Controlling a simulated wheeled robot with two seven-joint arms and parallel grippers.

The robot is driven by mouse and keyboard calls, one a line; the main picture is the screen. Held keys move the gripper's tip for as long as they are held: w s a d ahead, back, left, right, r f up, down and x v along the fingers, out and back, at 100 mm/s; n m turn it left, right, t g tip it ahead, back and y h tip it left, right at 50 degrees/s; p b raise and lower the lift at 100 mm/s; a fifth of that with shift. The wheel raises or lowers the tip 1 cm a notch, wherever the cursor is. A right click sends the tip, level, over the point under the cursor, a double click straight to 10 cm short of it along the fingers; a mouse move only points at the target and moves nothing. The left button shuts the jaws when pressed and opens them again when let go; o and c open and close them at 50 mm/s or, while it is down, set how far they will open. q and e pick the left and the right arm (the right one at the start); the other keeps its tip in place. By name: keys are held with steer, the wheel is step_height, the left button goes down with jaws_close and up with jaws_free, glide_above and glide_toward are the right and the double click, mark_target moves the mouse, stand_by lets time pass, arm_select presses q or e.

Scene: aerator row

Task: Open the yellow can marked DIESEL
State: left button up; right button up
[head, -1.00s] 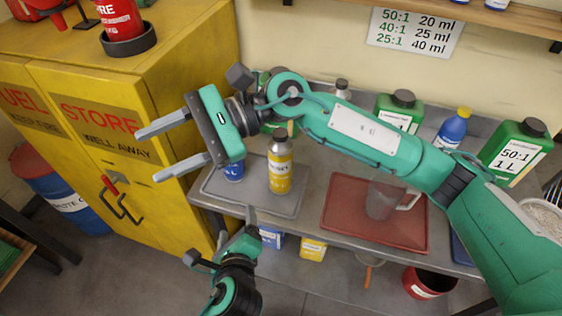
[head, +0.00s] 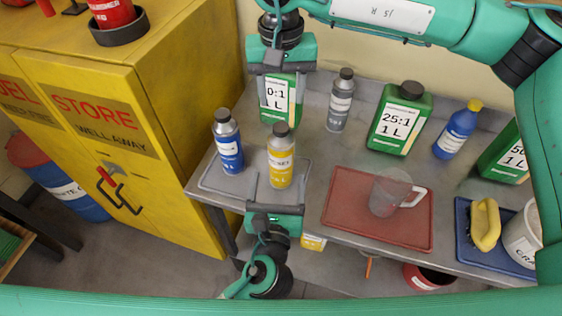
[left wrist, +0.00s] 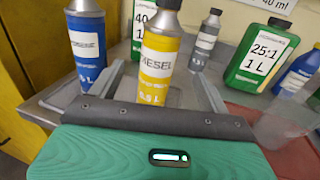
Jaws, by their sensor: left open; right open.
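The yellow can marked DIESEL (head: 281,168) stands upright on the grey tray (head: 218,184), with its grey cap (head: 281,130) on. It also shows in the left wrist view (left wrist: 157,62), where its top is cut off. My left gripper (head: 276,181) is open at the front of the can, with one finger on either side of it; I cannot tell whether they touch it. My right gripper (head: 280,98) is open and points down, above and behind the can's cap in the head view, in front of a green 1 L can (head: 282,112).
A blue can (head: 228,143) stands close left of the yellow one. A grey bottle (head: 340,102) and a green 25:1 can (head: 399,122) stand behind. A jug (head: 390,192) is on the red tray (head: 350,213) to the right. A yellow cabinet (head: 180,110) borders the left.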

mark_target(281, 145)
arm_select(q)
steer(key=w, duration=0.7)
steer(key=w+d, duration=0.1)
steer(key=w, duration=0.3)
steer(key=shift+w, duration=0.1)
steer(key=shift+a, duration=0.1)
